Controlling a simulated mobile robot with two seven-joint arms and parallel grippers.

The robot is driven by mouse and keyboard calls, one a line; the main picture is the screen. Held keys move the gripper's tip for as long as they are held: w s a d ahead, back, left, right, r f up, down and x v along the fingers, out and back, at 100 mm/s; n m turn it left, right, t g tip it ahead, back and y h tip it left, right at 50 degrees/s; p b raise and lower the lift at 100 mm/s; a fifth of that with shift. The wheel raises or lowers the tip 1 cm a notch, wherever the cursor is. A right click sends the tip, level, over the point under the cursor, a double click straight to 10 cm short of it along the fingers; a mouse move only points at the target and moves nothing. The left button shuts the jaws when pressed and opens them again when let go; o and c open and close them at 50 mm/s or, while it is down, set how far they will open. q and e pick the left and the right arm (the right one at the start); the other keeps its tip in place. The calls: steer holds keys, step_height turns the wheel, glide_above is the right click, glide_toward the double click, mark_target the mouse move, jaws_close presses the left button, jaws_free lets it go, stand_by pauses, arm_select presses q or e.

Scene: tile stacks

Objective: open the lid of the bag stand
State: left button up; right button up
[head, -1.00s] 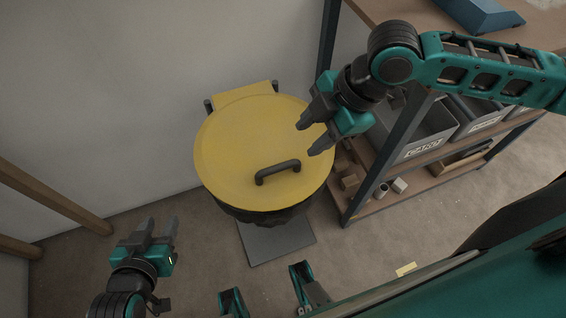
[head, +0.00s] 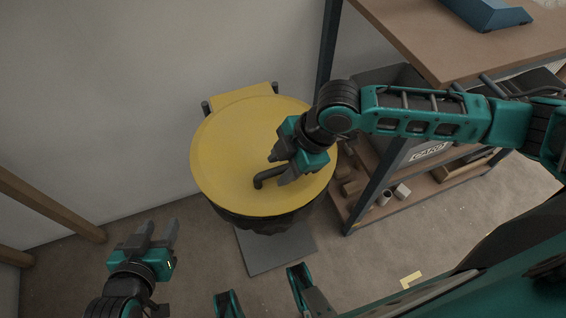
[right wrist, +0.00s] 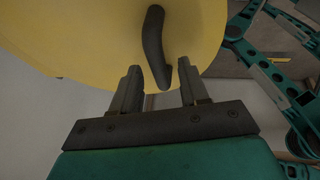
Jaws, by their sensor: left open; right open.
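The bag stand has a round yellow lid (head: 225,165), lying flat and closed over a black bag (head: 265,222). A dark bar handle (head: 257,183) stands on the lid near its front edge; my right gripper hides part of it. In the right wrist view the handle (right wrist: 154,45) runs down toward the gap between the open fingers (right wrist: 158,90). My right gripper (head: 277,168) is open at the handle; I cannot tell whether it touches it. My left gripper (head: 158,232) is open and empty, low on the left, apart from the stand.
A shelf unit (head: 375,165) with grey bins (head: 415,150) and small blocks (head: 402,191) stands close to the right of the stand. A wall is behind it. Wooden legs (head: 50,205) stand at the left. Floor is clear in front around the grey base plate (head: 275,250).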

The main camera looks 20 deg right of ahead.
jaws_close()
stand_by(0.3)
stand_by(0.3)
